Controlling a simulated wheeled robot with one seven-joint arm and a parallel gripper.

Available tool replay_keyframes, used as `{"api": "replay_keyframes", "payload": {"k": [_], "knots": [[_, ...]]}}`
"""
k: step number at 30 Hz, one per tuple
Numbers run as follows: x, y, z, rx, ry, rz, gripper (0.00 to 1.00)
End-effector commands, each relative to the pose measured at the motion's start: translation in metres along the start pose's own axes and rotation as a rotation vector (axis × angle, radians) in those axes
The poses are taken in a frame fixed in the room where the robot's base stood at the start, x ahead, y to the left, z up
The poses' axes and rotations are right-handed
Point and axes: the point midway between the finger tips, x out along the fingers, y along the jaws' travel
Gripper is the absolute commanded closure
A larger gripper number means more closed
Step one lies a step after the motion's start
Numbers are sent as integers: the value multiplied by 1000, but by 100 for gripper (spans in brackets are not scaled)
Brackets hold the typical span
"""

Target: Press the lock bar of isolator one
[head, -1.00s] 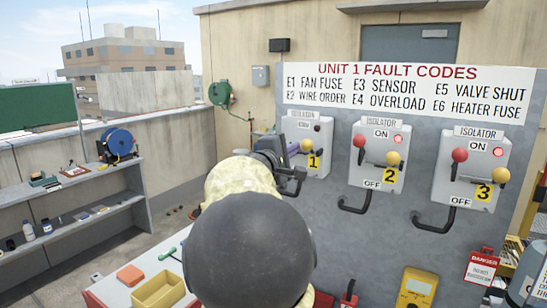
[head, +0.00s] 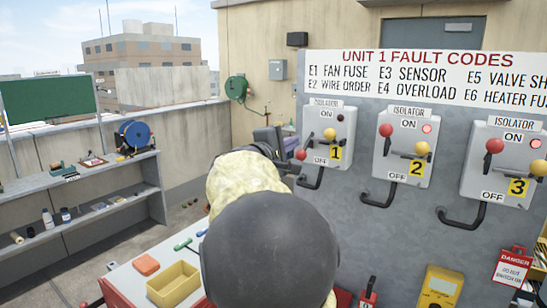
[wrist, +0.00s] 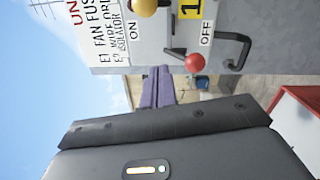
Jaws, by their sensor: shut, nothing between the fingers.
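Isolator one (head: 342,120) is a pale box with a yellow "1" label on the grey panel. Its yellow ball (head: 330,134) sits up near ON, and its red ball (wrist: 194,62) is down near OFF; its lamp looks dark. A bent black bar (head: 312,181) sticks out below the box, also seen in the wrist view (wrist: 240,50). I cannot tell for sure which part is the lock bar. My gripper (wrist: 158,72) is shut and empty, its purple fingers pointing toward the panel beside isolator one, apparently apart from it. In the head view my arm hides most of the gripper.
Isolators two (head: 408,125) and three (head: 505,150), with lit red lamps, stand to the right, each with a protruding black bar. A fault code sign (head: 400,75) hangs above. A bench with a yellow tray (head: 172,284) is at lower left, a shelf (head: 100,178) beyond.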

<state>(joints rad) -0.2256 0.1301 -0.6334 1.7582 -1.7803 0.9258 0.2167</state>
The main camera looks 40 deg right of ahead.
Motion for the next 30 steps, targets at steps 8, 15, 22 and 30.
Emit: {"api": "replay_keyframes", "payload": {"k": [8,15,22,30], "knots": [[-48,-3,4,1,-9,-3,100],[-68,-1,2,-1,-6,-1,100],[-70,0,1,-1,-2,0,100],[-70,0,1,-1,-2,0,100]]}}
